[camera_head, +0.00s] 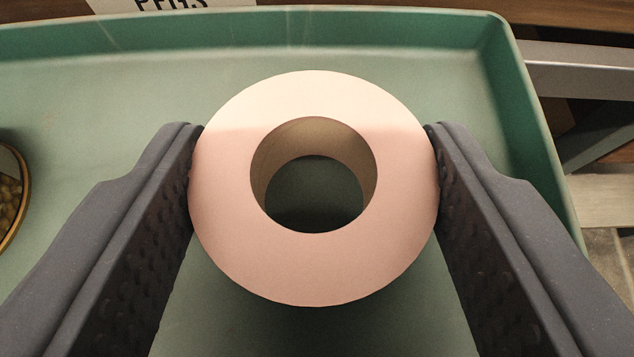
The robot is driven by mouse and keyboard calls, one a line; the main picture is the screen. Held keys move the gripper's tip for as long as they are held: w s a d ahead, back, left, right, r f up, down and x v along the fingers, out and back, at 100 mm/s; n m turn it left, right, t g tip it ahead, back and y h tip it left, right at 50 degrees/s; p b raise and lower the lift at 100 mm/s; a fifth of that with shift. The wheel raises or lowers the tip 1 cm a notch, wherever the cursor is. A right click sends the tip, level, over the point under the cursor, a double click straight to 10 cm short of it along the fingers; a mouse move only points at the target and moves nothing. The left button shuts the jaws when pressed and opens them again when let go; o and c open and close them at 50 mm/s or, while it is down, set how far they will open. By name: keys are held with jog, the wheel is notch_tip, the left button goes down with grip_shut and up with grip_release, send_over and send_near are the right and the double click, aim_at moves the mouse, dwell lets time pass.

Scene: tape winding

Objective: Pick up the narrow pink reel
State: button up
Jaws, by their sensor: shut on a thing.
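The pink reel (225,200) is a pale pink ring with a wide round hole, in the middle of the head camera view. My gripper (315,150) has one dark grey finger on each side of the reel. Both fingertips touch its outer rim at left and right, so the gripper is shut on it. Green tray floor shows through the hole. I cannot tell whether the reel rests on the tray or is held a little above it. The reel's underside is hidden.
The reel is over a green tray (520,120) with raised walls at the back and right. A round gold-rimmed object (12,195) is cut off at the left edge. A white label (170,5) lies behind the tray.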

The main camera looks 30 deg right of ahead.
notch_tip(320, 180, up, 2)
jog(key=shift+r+p, duration=0.1)
jog(key=shift+p, duration=0.2)
jog(key=s+a+r+b, duration=0.1)
jog(key=s+a+b, duration=0.5)
jog(key=s+a, duration=0.3)
jog(key=s, duration=0.3)
jog(key=shift+s+a+r, duration=0.15)
jog(key=shift+s+a, duration=0.1)
jog(key=shift+s, duration=0.15)
dwell(0.5)
